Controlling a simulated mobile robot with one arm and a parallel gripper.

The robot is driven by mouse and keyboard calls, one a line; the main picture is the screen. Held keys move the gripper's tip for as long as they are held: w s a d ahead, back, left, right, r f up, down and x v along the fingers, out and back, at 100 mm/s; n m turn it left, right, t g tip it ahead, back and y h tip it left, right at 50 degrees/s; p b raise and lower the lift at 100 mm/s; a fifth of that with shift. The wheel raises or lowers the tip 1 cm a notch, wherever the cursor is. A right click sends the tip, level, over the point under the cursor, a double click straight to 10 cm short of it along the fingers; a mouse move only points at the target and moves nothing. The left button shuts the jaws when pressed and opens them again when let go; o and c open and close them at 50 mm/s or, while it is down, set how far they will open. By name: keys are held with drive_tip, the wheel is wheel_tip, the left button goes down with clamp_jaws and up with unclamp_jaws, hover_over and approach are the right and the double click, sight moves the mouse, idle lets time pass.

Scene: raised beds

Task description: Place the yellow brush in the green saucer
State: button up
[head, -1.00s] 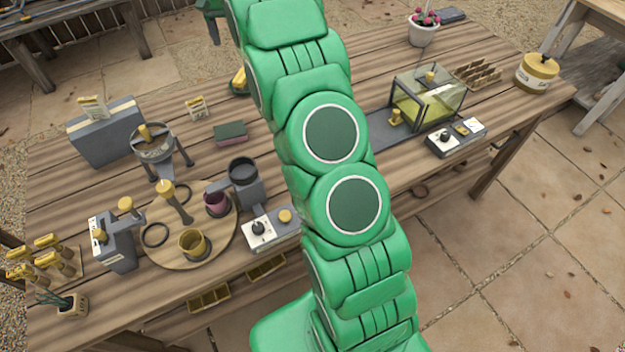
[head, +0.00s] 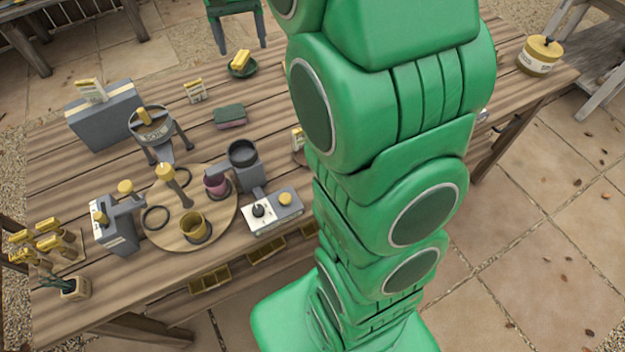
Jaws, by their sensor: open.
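A small green saucer (head: 251,72) sits near the far edge of the wooden table, left of my arm. A yellow block-like thing (head: 240,59), which looks like the yellow brush, rests in the saucer, tilted; its bristles are too small to make out. My green arm fills the middle and right of the head view and runs out at the top edge. My gripper is outside the picture, so its place relative to the brush and saucer does not show.
A round wooden board (head: 185,238) holds a yellow cup (head: 193,226) and other items. A pot on a tripod (head: 152,128), a grey case (head: 105,118) and a green-topped sponge (head: 229,115) stand nearby. A yellow-topped jar (head: 540,55) is at the right.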

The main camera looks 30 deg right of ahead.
drive_tip(key=s+a+f+n, duration=0.1)
drive_tip(key=s+f, duration=0.2)
drive_tip(key=s, duration=1.3)
drive_tip(key=s+a+f+n, duration=0.1)
drive_tip(key=s+f+n, duration=0.1)
drive_tip(key=s, duration=1.4)
drive_tip(key=shift+s+f+g, duration=0.3)
drive_tip(key=shift+s+f, duration=0.1)
drive_tip(key=shift+f, duration=0.05)
